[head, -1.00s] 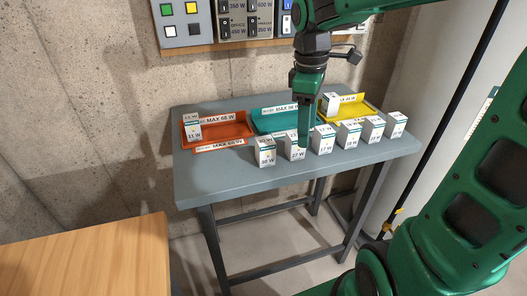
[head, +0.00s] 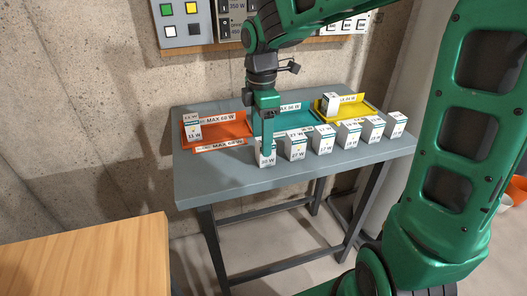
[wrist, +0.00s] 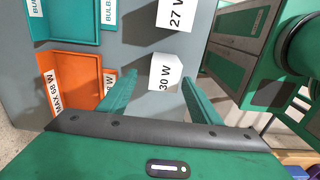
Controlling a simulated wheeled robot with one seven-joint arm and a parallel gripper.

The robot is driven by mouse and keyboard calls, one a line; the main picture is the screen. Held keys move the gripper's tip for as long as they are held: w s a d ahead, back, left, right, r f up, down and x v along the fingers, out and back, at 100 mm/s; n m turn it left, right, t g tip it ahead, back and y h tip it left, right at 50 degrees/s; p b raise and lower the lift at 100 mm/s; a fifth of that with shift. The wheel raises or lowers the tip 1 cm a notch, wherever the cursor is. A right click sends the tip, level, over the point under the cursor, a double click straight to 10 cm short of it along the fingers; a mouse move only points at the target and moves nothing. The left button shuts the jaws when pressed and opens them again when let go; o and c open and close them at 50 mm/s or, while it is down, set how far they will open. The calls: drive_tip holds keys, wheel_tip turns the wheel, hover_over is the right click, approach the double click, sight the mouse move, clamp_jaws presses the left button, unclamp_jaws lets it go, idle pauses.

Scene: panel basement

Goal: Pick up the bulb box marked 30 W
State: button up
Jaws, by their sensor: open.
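The bulb box marked 30 W (wrist: 163,73) is white and stands on the table between the two open fingers of my gripper (wrist: 150,95) in the wrist view. In the head view the same box (head: 266,157) is at the left end of the front row, partly hidden by my gripper (head: 267,140). My gripper is open and points down over it. I cannot tell whether a finger touches the box. The 27 W box (head: 295,148) stands just to its right, and it also shows in the wrist view (wrist: 176,15).
Several more white boxes (head: 348,135) continue the row rightward. Behind are an orange tray (head: 240,130) holding an 11 W box (head: 192,129), a teal tray (head: 290,121), and a yellow tray (head: 361,107) with a box (head: 330,103). The grey table's (head: 215,180) front left is clear.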

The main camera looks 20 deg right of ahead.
drive_tip(key=shift+s+d+f, duration=0.15)
drive_tip(key=shift+d+f, duration=0.05)
drive_tip(key=shift+f, duration=0.95)
drive_tip(key=shift+s+d+f, duration=0.1)
drive_tip(key=shift+d+f, duration=0.1)
drive_tip(key=shift+f, duration=0.9)
drive_tip(key=c, duration=1.1)
drive_tip(key=shift+r, duration=0.15)
